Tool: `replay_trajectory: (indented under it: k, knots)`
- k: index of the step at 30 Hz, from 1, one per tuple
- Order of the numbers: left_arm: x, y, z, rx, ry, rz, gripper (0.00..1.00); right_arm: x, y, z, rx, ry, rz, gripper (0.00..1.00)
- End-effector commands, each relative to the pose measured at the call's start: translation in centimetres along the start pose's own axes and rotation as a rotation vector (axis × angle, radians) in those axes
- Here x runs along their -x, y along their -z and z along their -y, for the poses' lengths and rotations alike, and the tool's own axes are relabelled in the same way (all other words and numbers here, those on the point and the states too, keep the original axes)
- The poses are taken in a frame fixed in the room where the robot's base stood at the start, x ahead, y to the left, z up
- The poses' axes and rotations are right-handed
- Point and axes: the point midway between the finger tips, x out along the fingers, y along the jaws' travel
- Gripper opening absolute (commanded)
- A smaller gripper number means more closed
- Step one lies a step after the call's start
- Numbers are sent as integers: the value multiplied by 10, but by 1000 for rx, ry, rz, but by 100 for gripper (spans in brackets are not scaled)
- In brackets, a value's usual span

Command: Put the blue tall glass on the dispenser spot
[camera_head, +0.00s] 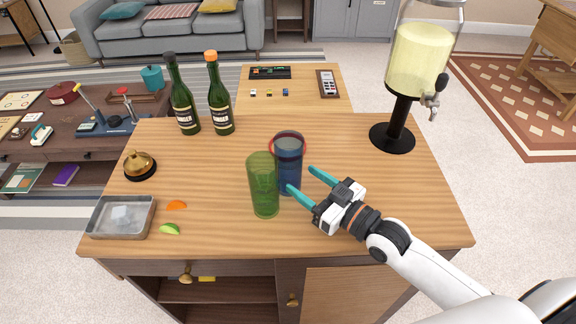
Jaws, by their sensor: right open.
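The blue tall glass (289,165) stands upright near the middle of the wooden counter, with a reddish ring at its rim. A green tall glass (263,187) stands in front of it to the left and hides part of it. My right gripper (301,180) is open just right of the blue glass. One teal fingertip overlaps its lower right side in the picture; I cannot tell whether it touches. The drink dispenser (418,62), with pale yellow liquid and a tap, stands on a black round base (392,138) at the back right. My left gripper is not in view.
Two dark bottles (183,98) (219,97) stand at the back left. A brass bell (140,165), a metal ice tray (121,216), an orange slice (176,205) and a lime slice (170,229) lie at the left. The counter between the blue glass and the dispenser is clear.

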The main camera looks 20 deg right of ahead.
Motion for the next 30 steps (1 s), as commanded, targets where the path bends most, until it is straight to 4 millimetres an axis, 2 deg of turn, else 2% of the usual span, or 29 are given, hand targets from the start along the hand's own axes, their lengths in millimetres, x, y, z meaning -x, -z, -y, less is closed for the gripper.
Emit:
replay_trajectory:
  k: [1, 5, 10, 18, 26, 27, 30]
  knots:
    - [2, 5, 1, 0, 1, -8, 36, -9, -2, 1, -1, 1, 5, 58]
    - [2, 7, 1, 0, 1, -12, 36, -22, -1, 0, 0, 1, 2, 58]
    - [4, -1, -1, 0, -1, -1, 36, -35, -3, 1, -1, 0, 2, 58]
    - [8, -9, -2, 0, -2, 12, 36, -72, -4, 2, -1, 1, 2, 58]
    - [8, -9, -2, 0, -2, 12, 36, -76, -3, 2, 0, 0, -1, 58]
    - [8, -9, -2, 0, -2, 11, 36, -76, -3, 2, 0, 0, -1, 56]
    - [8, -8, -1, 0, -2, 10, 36, -76, -3, 2, 0, 0, 0, 40]
